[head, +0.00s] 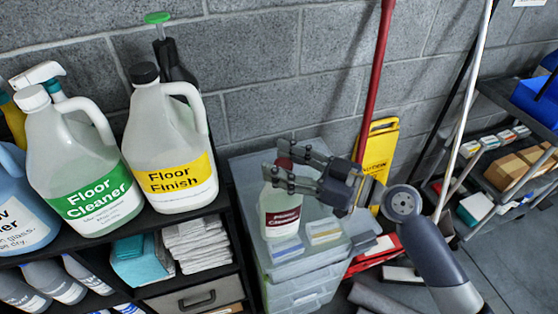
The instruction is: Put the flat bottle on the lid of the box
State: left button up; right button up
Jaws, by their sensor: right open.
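The flat bottle (280,217), clear with a maroon label and dark red cap, stands upright on the lid (246,172) of a translucent plastic box (296,290). My right gripper (278,168) reaches in from the right. Its two fingers are spread apart, one on each side of the bottle's cap and neck in the picture. Whether they touch the bottle cannot be told. The fingers hide part of the bottle's top. My left gripper is not in view.
A dark shelf (186,224) with a Floor Finish jug (170,145) and Floor Cleaner jug (80,165) stands left. A red pole (376,75) and yellow caution sign (379,150) stand behind.

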jog(key=b+v, duration=0.4)
jog(key=v, duration=0.7)
jog(key=shift+s+d, duration=0.1)
jog(key=o, duration=1.2)
jog(key=v, duration=1.2)
jog(key=shift+f, duration=0.15)
